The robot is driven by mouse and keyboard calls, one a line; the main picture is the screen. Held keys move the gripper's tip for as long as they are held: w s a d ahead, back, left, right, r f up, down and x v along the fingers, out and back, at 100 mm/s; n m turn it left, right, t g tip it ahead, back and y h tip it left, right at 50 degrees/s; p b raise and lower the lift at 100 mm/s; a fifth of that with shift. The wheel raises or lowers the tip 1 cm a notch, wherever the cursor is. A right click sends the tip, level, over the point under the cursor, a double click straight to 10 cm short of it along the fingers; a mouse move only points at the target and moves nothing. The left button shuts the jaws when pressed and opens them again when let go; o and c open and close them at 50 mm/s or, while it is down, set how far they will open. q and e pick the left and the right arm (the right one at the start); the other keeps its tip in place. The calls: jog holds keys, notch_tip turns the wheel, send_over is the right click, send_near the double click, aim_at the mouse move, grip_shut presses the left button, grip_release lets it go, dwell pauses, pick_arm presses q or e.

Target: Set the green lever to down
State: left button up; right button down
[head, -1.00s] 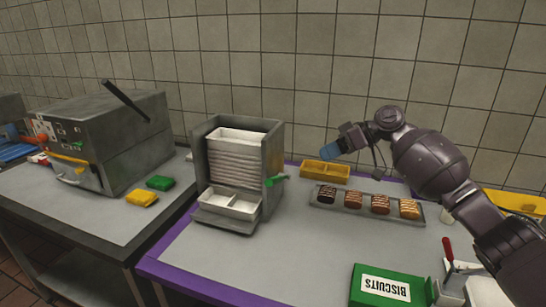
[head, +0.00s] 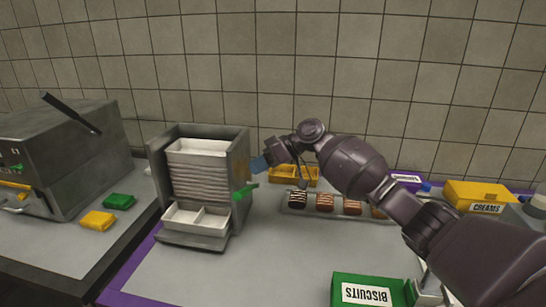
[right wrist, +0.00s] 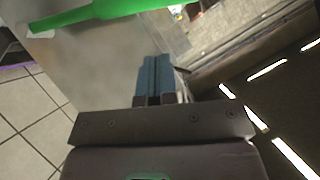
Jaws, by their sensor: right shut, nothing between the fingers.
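The green lever (head: 246,191) sticks out from the right side of the grey dispenser (head: 241,160), roughly level with a slight upward tilt. The dispenser holds a stack of white trays. My right gripper (head: 257,163) has blue fingertips, is shut and empty, and is just above the lever beside the dispenser's right wall. In the right wrist view the closed blue fingers (right wrist: 155,80) point toward the lever (right wrist: 105,11), which crosses the top of the picture. A gap shows between them there. My left gripper is not in view.
A yellow tray (head: 309,174) and a rack of several biscuits (head: 325,202) lie right of the dispenser, under my arm. A green biscuits box (head: 345,277) is at the front. A grey machine (head: 75,150) and two sponge-like blocks, yellow (head: 97,220) and green (head: 119,201), are left.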

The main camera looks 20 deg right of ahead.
aim_at(247, 191)
jog(key=f, duration=0.1)
jog(key=a+f, duration=0.2)
jog(key=f, duration=0.1)
jog(key=shift+s+a+p, duration=0.25)
jog(key=shift+s+p, duration=0.05)
jog(key=shift+f, duration=0.1)
notch_tip(247, 191, down, 6)
jog(key=s+a+n+t+h+b, duration=0.1)
jog(key=s+b, duration=0.1)
jog(key=shift+s+a+r+n, duration=0.15)
jog(key=shift+a+r+n, duration=0.05)
jog(key=shift+a+n, duration=0.1)
